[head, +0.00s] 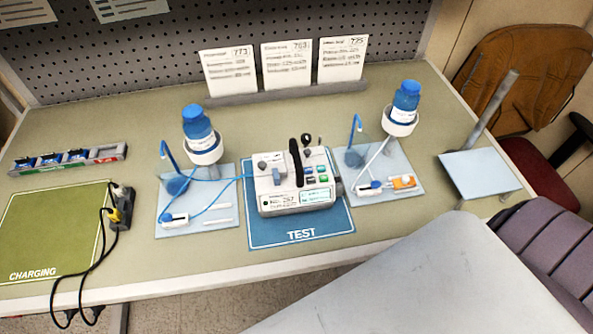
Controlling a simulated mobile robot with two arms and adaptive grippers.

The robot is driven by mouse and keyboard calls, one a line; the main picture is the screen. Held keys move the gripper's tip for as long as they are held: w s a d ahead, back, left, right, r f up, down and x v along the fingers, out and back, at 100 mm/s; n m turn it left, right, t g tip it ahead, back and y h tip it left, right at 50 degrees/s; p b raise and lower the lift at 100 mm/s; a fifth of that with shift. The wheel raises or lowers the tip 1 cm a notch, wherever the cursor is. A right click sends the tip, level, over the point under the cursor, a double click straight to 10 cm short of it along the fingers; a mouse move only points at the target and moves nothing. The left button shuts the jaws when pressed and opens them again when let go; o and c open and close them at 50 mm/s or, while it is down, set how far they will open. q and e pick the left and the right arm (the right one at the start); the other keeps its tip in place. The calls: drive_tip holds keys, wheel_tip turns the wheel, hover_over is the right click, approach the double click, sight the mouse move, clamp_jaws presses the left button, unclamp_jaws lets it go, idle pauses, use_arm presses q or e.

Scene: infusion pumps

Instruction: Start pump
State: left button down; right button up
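A white and grey infusion pump (294,184) stands upright on the blue TEST mat (335,225). It has a black handle on top, coloured buttons (322,177) including green ones, and a small light green display (317,196) on its front. The display text is too small to read. A blue tube (228,186) runs from the left tray to the pump's left side. A blue-capped bottle (196,124) stands in a white holder behind the left tray (193,227). Another blue-capped bottle (405,101) stands at the right tray (407,188). Neither of my grippers shows.
A green CHARGING mat (48,228) lies at left, with a black and yellow plug unit (122,205) and hanging cables beside it. A rack of blue items (66,159) lies behind. Three cards (287,66) stand at the back. A large grey surface (425,285) fills the lower right. Chairs stand at right.

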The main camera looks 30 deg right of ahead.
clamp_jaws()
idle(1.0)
